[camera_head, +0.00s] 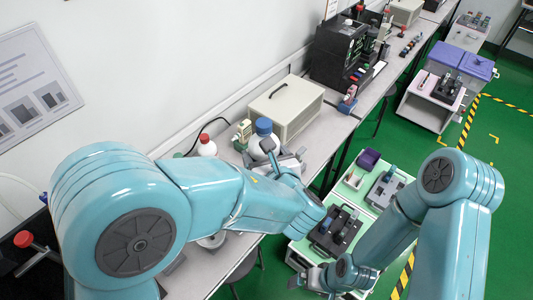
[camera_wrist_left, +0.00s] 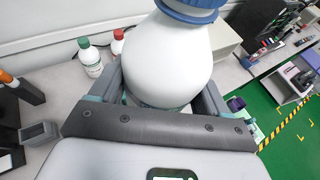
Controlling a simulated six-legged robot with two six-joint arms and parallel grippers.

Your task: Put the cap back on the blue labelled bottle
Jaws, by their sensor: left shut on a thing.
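A white bottle with a blue cap (camera_head: 263,127) stands at the wall-side bench in the head view. My left gripper (camera_head: 280,163) is shut on this bottle. In the left wrist view the white bottle (camera_wrist_left: 165,60) fills the space between the fingers, and its blue cap (camera_wrist_left: 192,8) is cut off by the top edge. The cap appears to sit on the bottle; how tightly, I cannot tell. The label is mostly hidden by the gripper. My right gripper (camera_head: 312,279) is low at the bottom centre, away from the bottle; its jaws are unclear.
A red-capped bottle (camera_head: 206,146) stands left of the held bottle. A green-capped bottle (camera_wrist_left: 90,58) shows in the left wrist view. A beige case (camera_head: 286,108) stands behind. A cart with handheld devices (camera_head: 335,232) is at the right, over green floor.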

